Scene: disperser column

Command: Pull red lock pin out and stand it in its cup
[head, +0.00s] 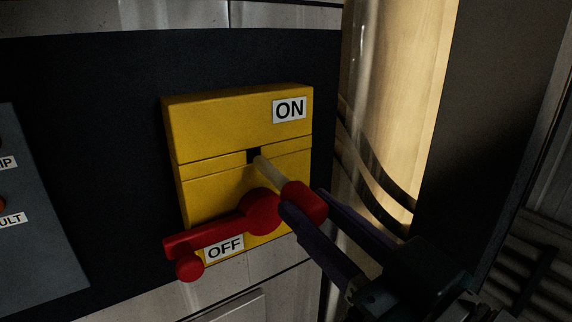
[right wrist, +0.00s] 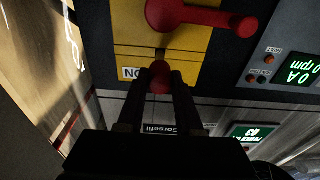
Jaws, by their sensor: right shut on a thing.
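The red lock pin (head: 309,203) has a red head and a pale shaft. My right gripper (head: 308,207) is shut on the red head, one purple finger on each side. The shaft points back to a dark square hole (head: 253,155) in the yellow switch box (head: 205,120). I cannot tell whether its tip is still inside the hole or just in front. In the right wrist view the red head (right wrist: 160,77) sits between my two fingertips. The pin's cup does not show. My left gripper is not in view.
A red lever handle (head: 225,225) lies across the lower box, by the OFF label (head: 224,248), close to the pin. A grey panel (head: 35,220) is at the left. A pale column with dark cables (head: 375,165) stands right of the box.

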